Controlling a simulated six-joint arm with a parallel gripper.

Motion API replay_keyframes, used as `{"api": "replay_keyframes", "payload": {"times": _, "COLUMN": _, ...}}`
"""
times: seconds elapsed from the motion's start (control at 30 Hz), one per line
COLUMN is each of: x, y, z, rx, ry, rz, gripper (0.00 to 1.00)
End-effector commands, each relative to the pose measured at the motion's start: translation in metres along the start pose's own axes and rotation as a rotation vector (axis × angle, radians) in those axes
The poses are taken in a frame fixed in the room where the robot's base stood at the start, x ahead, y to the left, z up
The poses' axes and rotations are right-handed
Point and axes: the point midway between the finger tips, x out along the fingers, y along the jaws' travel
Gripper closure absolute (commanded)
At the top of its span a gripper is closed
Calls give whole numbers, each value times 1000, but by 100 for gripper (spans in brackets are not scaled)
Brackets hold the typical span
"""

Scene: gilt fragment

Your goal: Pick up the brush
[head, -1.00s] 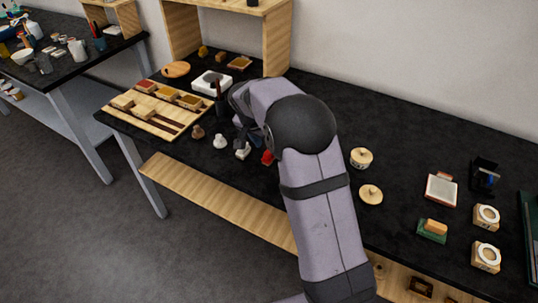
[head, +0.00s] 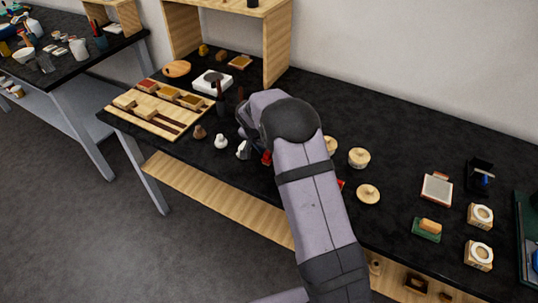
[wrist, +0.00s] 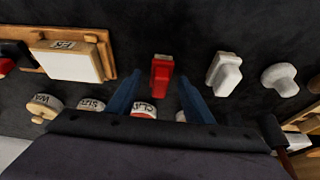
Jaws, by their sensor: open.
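A dark slim upright thing, which looks like a brush handle in a holder (head: 220,97), stands beside the white dish at the back left in the head view. I cannot tell for certain that it is the brush. My gripper shows in the wrist view (wrist: 160,92) with its two blue fingers apart and nothing held between them. A red block (wrist: 161,74) lies just beyond the fingertips, in line with the gap. In the head view my arm hides the fingers, and part of the red block (head: 266,158) shows beside it.
White pieces (head: 243,150) (head: 220,141) and a brown knob (head: 200,131) stand left of my arm. A wooden tray (head: 150,127) and white dish (head: 212,82) lie farther left. Round lidded pots (head: 359,157) stand right.

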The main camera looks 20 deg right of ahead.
Motion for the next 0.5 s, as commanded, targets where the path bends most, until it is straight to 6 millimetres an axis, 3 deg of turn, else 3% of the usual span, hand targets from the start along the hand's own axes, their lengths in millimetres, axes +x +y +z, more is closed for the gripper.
{"api": "replay_keyframes", "payload": {"times": 0.1, "x": 0, "y": 0, "z": 0, "rx": 0, "ry": 0, "rz": 0, "gripper": 53}}
{"api": "replay_keyframes", "payload": {"times": 0.13, "x": 0, "y": 0, "z": 0, "rx": 0, "ry": 0, "rz": 0, "gripper": 58}}
{"api": "replay_keyframes", "payload": {"times": 0.3, "x": 0, "y": 0, "z": 0, "rx": 0, "ry": 0, "rz": 0, "gripper": 98}}
{"api": "replay_keyframes", "payload": {"times": 0.5, "x": 0, "y": 0, "z": 0, "rx": 0, "ry": 0, "rz": 0, "gripper": 98}}
